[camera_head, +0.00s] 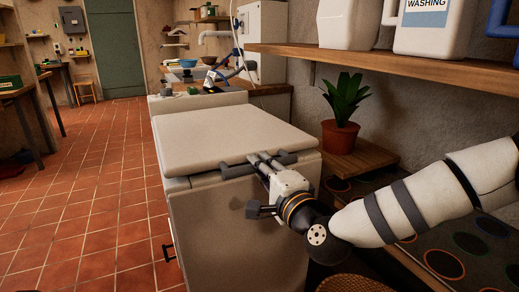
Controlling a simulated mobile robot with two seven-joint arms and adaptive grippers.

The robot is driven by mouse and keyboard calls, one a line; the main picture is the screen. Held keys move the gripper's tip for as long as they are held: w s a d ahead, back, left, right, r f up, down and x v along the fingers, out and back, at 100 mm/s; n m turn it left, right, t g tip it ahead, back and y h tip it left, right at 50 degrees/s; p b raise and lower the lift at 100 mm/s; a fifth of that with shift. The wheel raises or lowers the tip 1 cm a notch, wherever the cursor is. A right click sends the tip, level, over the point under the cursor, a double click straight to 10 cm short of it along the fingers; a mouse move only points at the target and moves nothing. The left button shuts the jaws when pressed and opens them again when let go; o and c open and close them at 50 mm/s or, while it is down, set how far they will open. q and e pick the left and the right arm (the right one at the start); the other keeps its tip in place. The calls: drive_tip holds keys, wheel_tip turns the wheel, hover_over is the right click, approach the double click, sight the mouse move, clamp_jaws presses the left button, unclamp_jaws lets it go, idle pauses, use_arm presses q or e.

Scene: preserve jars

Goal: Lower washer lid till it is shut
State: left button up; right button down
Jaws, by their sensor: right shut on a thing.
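The white washer (238,238) stands in the middle of the head view. Its pale lid (220,135) lies nearly level over the top, its near edge toward me. A thin step shows between the lid's near edge and the body, and I cannot tell whether the lid rests fully on it. My right gripper (268,162) reaches in from the right and is shut on the lid at its near edge, right of the middle. The gripper's fingers partly hide that edge. My left gripper is not in view.
A potted plant (342,115) stands on a small wooden shelf (360,160) right of the washer. A wooden shelf (400,72) with white jugs (434,25) hangs above my right arm. A counter with a bowl (188,63) lies behind. The tiled floor (90,200) at left is clear.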

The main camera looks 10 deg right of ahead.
drive_tip(key=shift+f, duration=0.95)
drive_tip(key=shift+r, duration=0.35)
drive_tip(key=c, duration=1.5)
unclamp_jaws()
drive_tip(key=shift+r, duration=0.1)
drive_tip(key=v, duration=1.2)
